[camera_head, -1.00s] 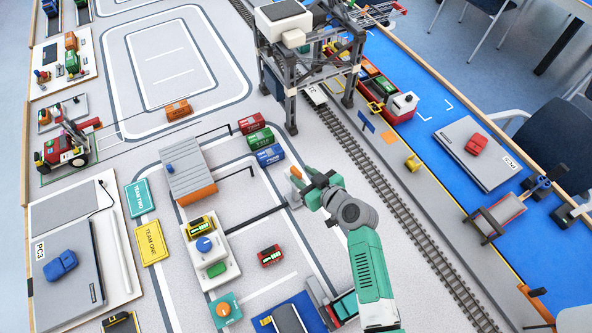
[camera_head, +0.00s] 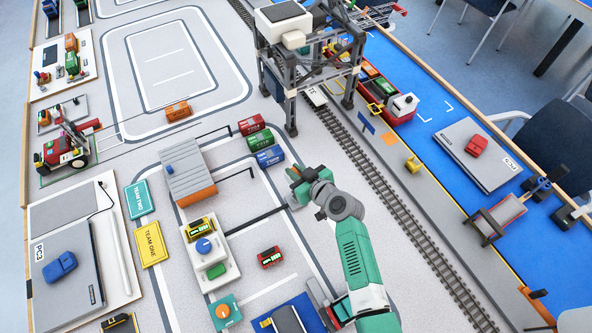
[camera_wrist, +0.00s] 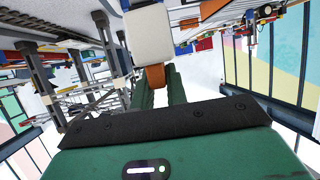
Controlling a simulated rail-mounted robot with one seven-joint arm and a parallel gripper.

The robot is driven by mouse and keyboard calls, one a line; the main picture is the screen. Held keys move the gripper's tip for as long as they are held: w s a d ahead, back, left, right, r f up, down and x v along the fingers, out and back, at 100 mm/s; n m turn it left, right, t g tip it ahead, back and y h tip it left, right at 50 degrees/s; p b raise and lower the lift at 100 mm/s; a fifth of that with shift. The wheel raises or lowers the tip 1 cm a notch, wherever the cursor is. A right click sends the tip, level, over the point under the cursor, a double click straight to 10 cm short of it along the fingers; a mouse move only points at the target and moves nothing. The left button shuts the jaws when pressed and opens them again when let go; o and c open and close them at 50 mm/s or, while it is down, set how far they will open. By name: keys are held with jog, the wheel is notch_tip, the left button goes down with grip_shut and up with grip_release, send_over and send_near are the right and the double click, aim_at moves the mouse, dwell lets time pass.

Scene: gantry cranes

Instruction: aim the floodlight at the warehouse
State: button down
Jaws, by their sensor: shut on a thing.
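The warehouse (camera_head: 187,172) is a low block with a grey slatted roof and an orange end, left of centre in the head view. My gripper (camera_head: 297,184) is to its right, above the grey board. It is shut on a small part with an orange end (camera_head: 295,172), which I take to be the floodlight. In the wrist view a pale block (camera_wrist: 150,35) with an orange-brown piece (camera_wrist: 155,77) sits at the green fingers. The fingers hide much of the held part, and I cannot tell which way the lamp faces.
Red, green and blue containers (camera_head: 261,141) stand between the warehouse and the rail track (camera_head: 368,165). The gantry crane (camera_head: 300,60) rises behind my gripper. A white block with a blue knob (camera_head: 204,246) and a red car (camera_head: 269,257) are at the front left.

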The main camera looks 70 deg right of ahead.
jog(key=shift+r+p, duration=0.15)
jog(key=shift+p, duration=0.15)
jog(key=m+h+p, duration=0.1)
jog(key=p, duration=0.1)
jog(key=m+g+h+p, duration=0.1)
jog(key=p, duration=0.1)
jog(key=shift+a+r, duration=0.1)
jog(key=shift+r, duration=0.25)
jog(key=m+g+h+p, duration=0.1)
jog(key=p, duration=0.3)
jog(key=m+g+p, duration=0.1)
jog(key=p, duration=0.1)
jog(key=shift+w+h, duration=0.25)
jog(key=shift+h, duration=0.15)
jog(key=shift+s+m+g+h+p, duration=0.1)
jog(key=shift+m+g+h+p, duration=0.55)
jog(key=shift+p, duration=0.6)
jog(key=shift+f+m+g+h+p, duration=0.35)
jog(key=shift+m+g+p, duration=0.25)
jog(key=shift+m+g, duration=0.45)
jog(key=shift+s+f+m+g+h+b, duration=0.15)
jog(key=shift+m+g+h+b, duration=0.25)
jog(key=shift+m+g, duration=0.75)
